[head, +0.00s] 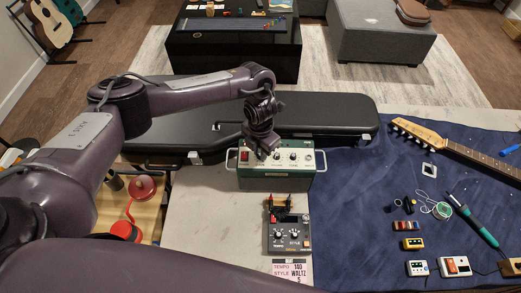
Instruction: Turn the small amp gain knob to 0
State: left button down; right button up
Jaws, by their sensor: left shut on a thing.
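The small amp (277,182) is a green box with a light grey top panel. It stands on the table in front of the black guitar case. Several dark knobs and a red switch show on its panel. My left gripper (262,153) points down onto the left part of the panel, between the red switch and the middle knobs. It is shut on a knob there, which the fingers mostly hide. I cannot read the knob's setting or label. My right gripper is not in view.
A black guitar case (330,108) lies behind the amp. A blue cloth (350,215) at right holds a guitar neck (470,150), small pedals and a soldering iron (474,220).

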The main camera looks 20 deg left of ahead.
pick_arm(q)
jog(key=shift+n, duration=0.3)
jog(key=n, duration=0.3)
jog(key=shift+b, duration=0.3)
jog(key=n, duration=0.4)
jog(key=shift+r, duration=0.1)
jog(key=n+p, duration=0.1)
jog(key=n, duration=0.3)
jog(key=shift+n, duration=0.3)
jog(key=shift+n+p, duration=1.15)
jog(key=shift+n, duration=1.15)
jog(key=shift+w, duration=0.1)
jog(key=c, duration=1.3)
grip_release()
jog(key=shift+c, duration=0.2)
